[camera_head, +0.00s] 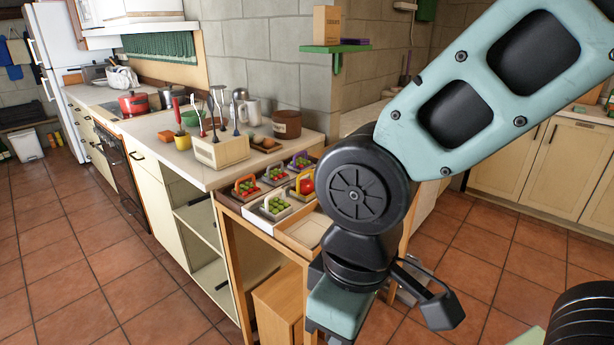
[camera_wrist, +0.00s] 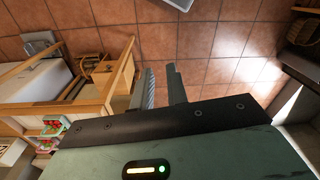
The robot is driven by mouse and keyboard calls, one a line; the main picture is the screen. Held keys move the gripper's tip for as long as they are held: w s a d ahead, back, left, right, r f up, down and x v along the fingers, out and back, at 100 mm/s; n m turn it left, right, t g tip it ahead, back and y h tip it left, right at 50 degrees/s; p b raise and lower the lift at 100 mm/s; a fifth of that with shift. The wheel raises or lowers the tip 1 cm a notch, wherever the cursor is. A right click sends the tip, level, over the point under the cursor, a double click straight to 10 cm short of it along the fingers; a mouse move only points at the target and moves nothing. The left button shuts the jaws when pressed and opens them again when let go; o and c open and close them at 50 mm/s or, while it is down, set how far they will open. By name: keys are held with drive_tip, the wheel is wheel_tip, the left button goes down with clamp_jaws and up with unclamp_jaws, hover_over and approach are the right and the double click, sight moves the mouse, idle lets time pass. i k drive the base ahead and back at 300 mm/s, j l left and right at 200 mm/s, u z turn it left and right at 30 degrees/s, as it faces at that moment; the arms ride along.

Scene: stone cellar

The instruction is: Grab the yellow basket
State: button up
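The yellow basket (camera_head: 298,180) has a yellow handle and holds something round and red. In the head view it stands on the wooden stand (camera_head: 233,203), just left of my arm, which may hide part of it. In the wrist view, small baskets with red and green contents (camera_wrist: 52,126) show at the lower left; I cannot tell whether the yellow one is among them. My gripper (camera_wrist: 162,86) is empty, its two fingers apart with floor tiles between them. It points down past the stand, away from the baskets.
Beside the yellow basket stand an orange-handled basket (camera_head: 245,187), a purple-handled one (camera_head: 301,162) and others. An empty tray section (camera_head: 306,230) lies in front. The counter (camera_head: 160,130) behind holds a utensil box (camera_head: 221,151) and pots. Tiled floor (camera_head: 80,250) is open at left.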

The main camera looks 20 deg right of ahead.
sight(304, 191)
drive_tip(key=i+l+u, duration=0.1)
drive_tip(key=l, duration=0.25)
drive_tip(key=i+l+u, duration=0.15)
drive_tip(key=i+l, duration=0.15)
drive_tip(key=i+l+u, duration=0.1)
drive_tip(key=l, duration=0.35)
drive_tip(key=i+l+u, duration=0.15)
drive_tip(key=l, duration=0.25)
drive_tip(key=i+l+u, duration=0.1)
drive_tip(key=l, duration=0.3)
drive_tip(key=l+u, duration=0.35)
drive_tip(key=l, duration=1.15)
drive_tip(key=k, duration=0.05)
